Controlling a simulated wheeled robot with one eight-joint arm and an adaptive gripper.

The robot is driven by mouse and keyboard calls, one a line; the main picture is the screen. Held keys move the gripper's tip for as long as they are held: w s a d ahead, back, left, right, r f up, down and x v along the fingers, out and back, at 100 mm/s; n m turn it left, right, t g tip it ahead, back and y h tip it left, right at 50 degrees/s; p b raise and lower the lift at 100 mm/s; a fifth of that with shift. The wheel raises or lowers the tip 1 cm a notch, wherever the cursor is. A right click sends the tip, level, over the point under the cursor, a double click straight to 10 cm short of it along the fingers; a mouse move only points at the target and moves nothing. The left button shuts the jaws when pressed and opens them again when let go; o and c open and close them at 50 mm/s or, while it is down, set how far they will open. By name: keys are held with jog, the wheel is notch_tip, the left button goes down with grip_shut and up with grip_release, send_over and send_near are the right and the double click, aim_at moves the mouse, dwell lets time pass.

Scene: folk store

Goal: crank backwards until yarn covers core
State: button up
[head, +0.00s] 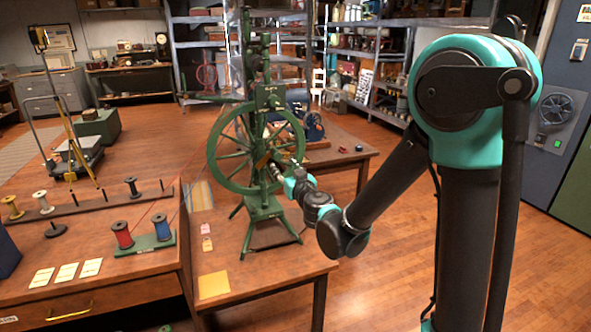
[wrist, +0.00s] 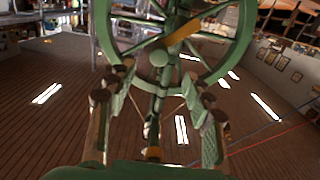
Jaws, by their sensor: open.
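A green spinning-wheel machine (head: 212,150) stands on a wooden table, its large spoked wheel facing my arm. My gripper (head: 273,170) is at the wheel's near right side. In the wrist view my gripper (wrist: 160,80) is open, its fingers apart on either side of a green upright with a round hub (wrist: 159,59). A tan, handle-like bar (wrist: 183,36) slants up from near the hub, beyond the fingertips. I cannot tell whether the fingers touch anything. A red yarn line (wrist: 270,139) crosses the lower right of the wrist view. The core and its yarn cover cannot be made out.
Red (head: 122,235) and blue (head: 162,228) spools stand on the left bench, with a rack of pegs and spools (head: 75,207) behind. Cards and a yellow sheet (head: 213,285) lie on the tables. Blue machinery (head: 305,125) sits behind the wheel. The floor right of the table is open.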

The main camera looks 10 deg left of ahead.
aim_at(278, 158)
jog(key=shift+x, duration=5.15)
jog(key=shift+w, duration=0.1)
jog(key=c, duration=0.9)
jog(key=shift+o, duration=0.4)
jog(key=c, duration=0.3)
jog(key=shift+c, duration=0.2)
